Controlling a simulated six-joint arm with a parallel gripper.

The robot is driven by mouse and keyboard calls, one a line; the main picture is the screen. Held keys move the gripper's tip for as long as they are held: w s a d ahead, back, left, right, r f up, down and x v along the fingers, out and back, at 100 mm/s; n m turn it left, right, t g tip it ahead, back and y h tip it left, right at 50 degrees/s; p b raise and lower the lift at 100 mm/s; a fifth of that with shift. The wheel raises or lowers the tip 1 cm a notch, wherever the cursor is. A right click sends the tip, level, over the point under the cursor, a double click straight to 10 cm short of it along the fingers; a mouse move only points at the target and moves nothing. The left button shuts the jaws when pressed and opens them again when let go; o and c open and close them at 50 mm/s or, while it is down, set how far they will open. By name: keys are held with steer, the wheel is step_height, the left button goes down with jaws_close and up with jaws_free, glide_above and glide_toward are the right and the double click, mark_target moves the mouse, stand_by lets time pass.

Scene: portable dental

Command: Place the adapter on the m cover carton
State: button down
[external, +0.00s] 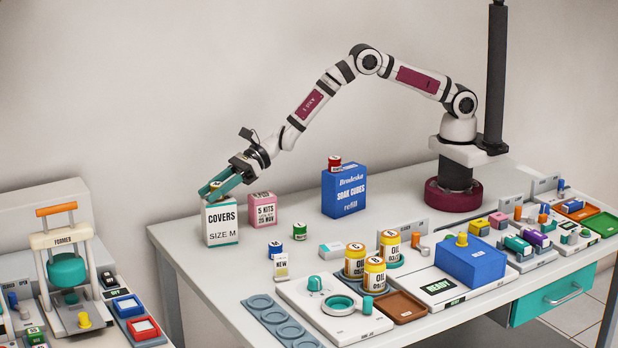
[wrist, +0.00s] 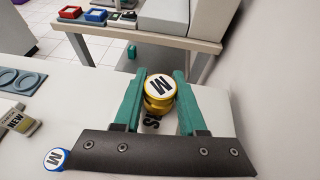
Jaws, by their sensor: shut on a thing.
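The adapter, a small yellow cylinder with a white top marked M (wrist: 159,88), is between the two teal fingers of my gripper (wrist: 160,95) in the wrist view. The M cover carton (external: 221,225) is white with a teal base and reads COVERS SIZE M in the external view. My gripper (external: 215,187) is right at the carton's top, shut on the adapter (external: 215,184), which is partly hidden by the fingers. The adapter looks upright over the carton top; I cannot tell if it touches it.
A pink kits carton (external: 263,210) stands close right of the cover carton. Blue (external: 275,249) and green (external: 300,231) cylinders stand in front. The table's left edge is close to the cover carton.

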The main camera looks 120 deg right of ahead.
steer(key=shift+c, duration=2.4)
jaws_free()
steer(key=shift+f, duration=0.1)
